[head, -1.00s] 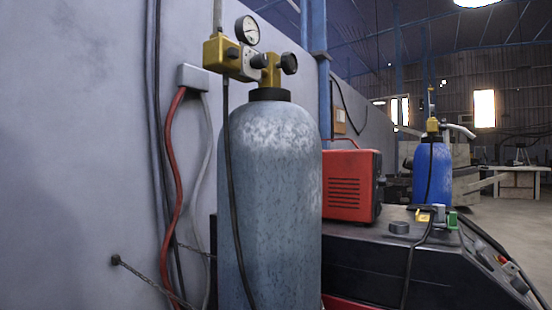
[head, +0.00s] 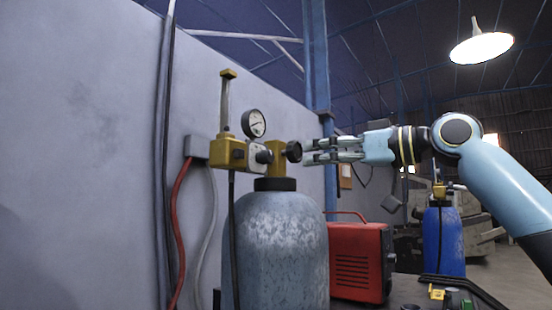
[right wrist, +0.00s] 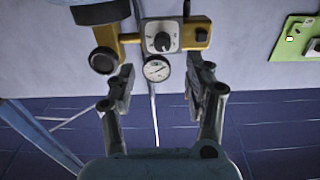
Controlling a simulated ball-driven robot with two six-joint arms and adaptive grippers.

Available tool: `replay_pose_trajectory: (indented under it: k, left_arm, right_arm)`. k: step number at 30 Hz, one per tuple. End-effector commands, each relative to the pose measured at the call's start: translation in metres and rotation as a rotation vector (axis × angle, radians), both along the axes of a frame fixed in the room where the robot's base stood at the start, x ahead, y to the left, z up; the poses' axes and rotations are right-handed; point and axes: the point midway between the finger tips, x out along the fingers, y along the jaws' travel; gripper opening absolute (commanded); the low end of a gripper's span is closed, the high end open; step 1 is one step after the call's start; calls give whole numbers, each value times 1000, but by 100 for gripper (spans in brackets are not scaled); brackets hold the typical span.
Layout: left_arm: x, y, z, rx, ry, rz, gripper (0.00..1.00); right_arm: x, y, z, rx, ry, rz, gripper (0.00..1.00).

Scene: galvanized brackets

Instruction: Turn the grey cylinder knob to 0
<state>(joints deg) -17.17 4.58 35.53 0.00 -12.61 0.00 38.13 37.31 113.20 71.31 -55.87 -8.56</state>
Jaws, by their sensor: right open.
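The grey gas cylinder (head: 275,240) stands upright by the wall, with a brass regulator (head: 235,152) on top. A small dark knob (head: 264,156) projects from the regulator; in the right wrist view this knob (right wrist: 162,42) sits on a white dial plate, its numbers too small to read. A round black valve handle (head: 293,151) is to its right. My right gripper (head: 306,152) is open and empty, with its fingertips close to the handle in the head view. In the right wrist view the fingers (right wrist: 157,84) are spread either side of the gauge (right wrist: 157,67), short of the knob. My left gripper is out of view.
A red machine (head: 358,262) stands right of the cylinder, and a blue cylinder (head: 444,240) farther back. A red hose (head: 179,230) runs down the wall, and a thin black hose (head: 232,215) hangs from the regulator. The air above the regulator's right side is clear.

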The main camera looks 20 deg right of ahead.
Motion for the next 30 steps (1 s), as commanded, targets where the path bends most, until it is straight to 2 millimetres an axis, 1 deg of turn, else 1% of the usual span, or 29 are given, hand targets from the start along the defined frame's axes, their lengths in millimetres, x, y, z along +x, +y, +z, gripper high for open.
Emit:
replay_pose_trajectory:
  k: [1,5,8,15,21,25,30]
  left_arm:
    - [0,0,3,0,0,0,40]
    - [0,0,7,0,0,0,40]
    - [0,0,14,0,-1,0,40]
    - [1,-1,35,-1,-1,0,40]
    - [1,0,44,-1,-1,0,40]
    - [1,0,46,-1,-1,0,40]
    - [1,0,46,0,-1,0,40]
  right_arm:
    - [-2,2,8,-6,-11,5,52]
    - [3,8,12,-4,-17,10,52]
    - [14,17,13,-2,-16,11,52]
    - [52,47,14,1,-14,11,52]
    - [74,63,11,-4,-13,8,52]
    - [80,68,10,-5,-14,8,52]
    - [81,68,8,-8,-15,6,52]
